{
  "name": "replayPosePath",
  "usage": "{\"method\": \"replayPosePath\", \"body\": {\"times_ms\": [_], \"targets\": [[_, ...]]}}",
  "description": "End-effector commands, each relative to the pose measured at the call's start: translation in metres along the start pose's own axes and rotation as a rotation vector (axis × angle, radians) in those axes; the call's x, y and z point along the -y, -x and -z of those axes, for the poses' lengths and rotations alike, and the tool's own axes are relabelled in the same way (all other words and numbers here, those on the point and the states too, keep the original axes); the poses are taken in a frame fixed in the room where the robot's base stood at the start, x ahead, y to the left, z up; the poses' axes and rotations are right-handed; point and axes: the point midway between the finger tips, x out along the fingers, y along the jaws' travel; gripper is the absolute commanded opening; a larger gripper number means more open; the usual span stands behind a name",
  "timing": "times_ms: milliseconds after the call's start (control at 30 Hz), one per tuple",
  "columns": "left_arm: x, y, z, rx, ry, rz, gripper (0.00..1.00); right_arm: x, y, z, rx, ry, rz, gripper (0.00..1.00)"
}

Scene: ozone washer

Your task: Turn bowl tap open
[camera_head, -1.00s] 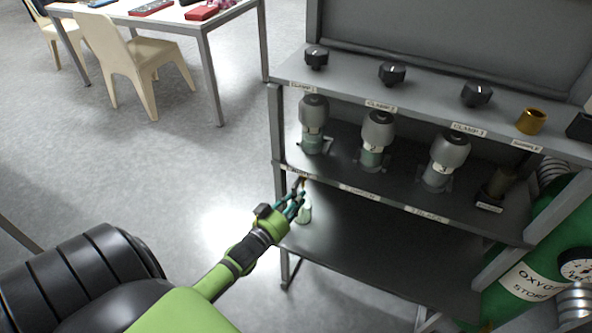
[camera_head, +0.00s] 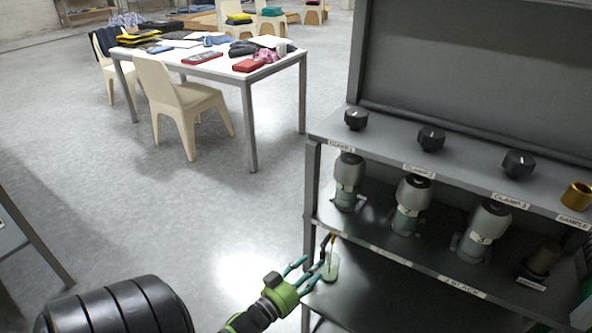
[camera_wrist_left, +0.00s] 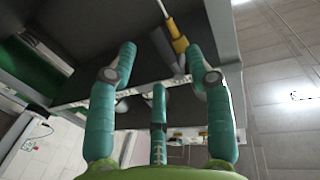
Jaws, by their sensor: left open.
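A small dark and yellow fitting (camera_head: 329,240), which looks like the tap, hangs under the lower shelf edge at its left end. In the left wrist view the yellow fitting (camera_wrist_left: 178,38) sits on a thin pale rod or tube, beyond and between my fingers. A pale green, see-through container (camera_head: 331,267) stands below it. My left gripper (camera_head: 311,270) is open beside the container, its teal fingers spread. In the left wrist view my left gripper (camera_wrist_left: 160,65) has nothing between its fingers. I cannot tell whether a fingertip touches the fitting or container. My right gripper is out of view.
The grey rack's middle shelf (camera_head: 380,240) holds several grey-capped valves (camera_head: 412,200). A cluttered white table (camera_head: 200,58) and chair (camera_head: 180,100) stand behind.

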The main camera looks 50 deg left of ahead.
Motion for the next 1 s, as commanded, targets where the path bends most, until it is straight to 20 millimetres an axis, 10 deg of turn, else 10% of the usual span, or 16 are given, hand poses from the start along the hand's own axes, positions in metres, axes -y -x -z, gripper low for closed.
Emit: {"method": "replayPosePath", "body": {"times_ms": [333, 1000], "targets": [[0.0, 0.059, 0.0, 0.0, 0.001, 0.001, 0.52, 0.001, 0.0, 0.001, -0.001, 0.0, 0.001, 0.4], [0.0, 0.065, 0.0, -0.001, 0.001, 0.001, 0.52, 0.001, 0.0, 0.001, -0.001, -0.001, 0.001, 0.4]]}}
